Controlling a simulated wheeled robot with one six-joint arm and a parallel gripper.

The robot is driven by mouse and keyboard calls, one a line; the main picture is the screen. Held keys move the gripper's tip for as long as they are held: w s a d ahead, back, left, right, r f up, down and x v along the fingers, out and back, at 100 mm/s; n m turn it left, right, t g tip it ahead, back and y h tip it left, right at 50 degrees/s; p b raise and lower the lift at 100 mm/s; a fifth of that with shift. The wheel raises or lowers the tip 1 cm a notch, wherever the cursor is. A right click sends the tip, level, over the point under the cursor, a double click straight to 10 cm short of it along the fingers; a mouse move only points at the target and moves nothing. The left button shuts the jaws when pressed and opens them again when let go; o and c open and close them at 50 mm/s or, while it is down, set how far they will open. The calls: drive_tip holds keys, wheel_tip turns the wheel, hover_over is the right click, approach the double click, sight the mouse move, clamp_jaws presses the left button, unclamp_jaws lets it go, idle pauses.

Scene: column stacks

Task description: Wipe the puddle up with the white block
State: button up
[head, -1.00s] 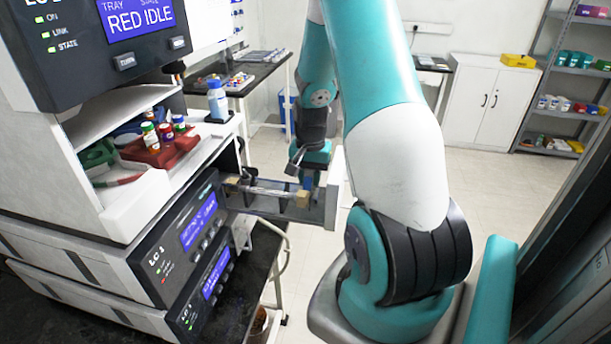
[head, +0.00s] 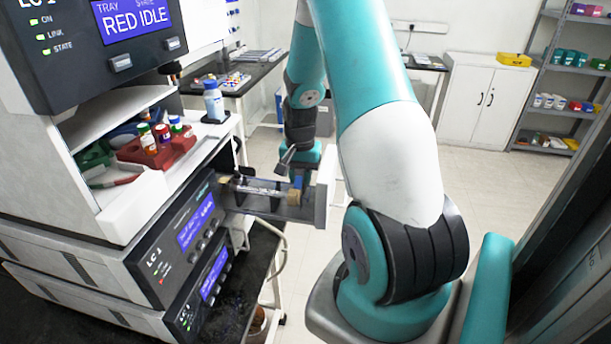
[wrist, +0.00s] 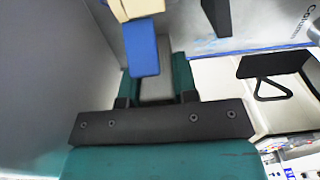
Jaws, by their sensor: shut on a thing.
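My gripper (head: 302,176) reaches down over the outer end of an open grey drawer (head: 265,207), which sticks out from the instrument stack. In the wrist view my gripper (wrist: 158,88) has its teal fingers closed on the sides of a greyish-white block (wrist: 157,76). A blue piece (wrist: 143,48) and a cream piece (wrist: 138,8) lie partly in front of that block. In the head view the block is hidden by my gripper. I cannot make out the puddle for sure; a faint bluish streak (wrist: 215,46) shows on the grey surface in the wrist view.
A clear tube (head: 262,189) lies in the drawer, with a tan holder (head: 295,191) at its near end. The drawer's pale front panel (head: 325,187) stands close to my gripper. Above are a red vial rack (head: 158,152) and a blue-capped bottle (head: 214,103).

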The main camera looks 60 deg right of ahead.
drive_tip(key=shift+w+a, duration=0.3)
drive_tip(key=shift+w, duration=0.25)
drive_tip(key=shift+s+d+r, duration=0.1)
drive_tip(key=shift+s+d, duration=0.15)
drive_tip(key=shift+s, duration=0.25)
drive_tip(key=shift+s+d, duration=0.2)
drive_tip(key=shift+s, duration=0.25)
drive_tip(key=shift+s+d, duration=0.25)
drive_tip(key=shift+s, duration=0.3)
drive_tip(key=shift+s+d, duration=0.2)
drive_tip(key=shift+s, duration=0.3)
drive_tip(key=shift+w+a+p, duration=0.1)
drive_tip(key=shift+w+a, duration=0.2)
drive_tip(key=shift+w, duration=0.35)
drive_tip(key=shift+w+a+p, duration=0.15)
drive_tip(key=shift+w+a, duration=0.15)
drive_tip(key=shift+w, duration=0.4)
drive_tip(key=shift+w+a+p, duration=0.1)
drive_tip(key=shift+w+a, duration=0.2)
drive_tip(key=shift+w, duration=0.35)
wheel_tip(320, 180, up, 9)
drive_tip(key=p, duration=0.7)
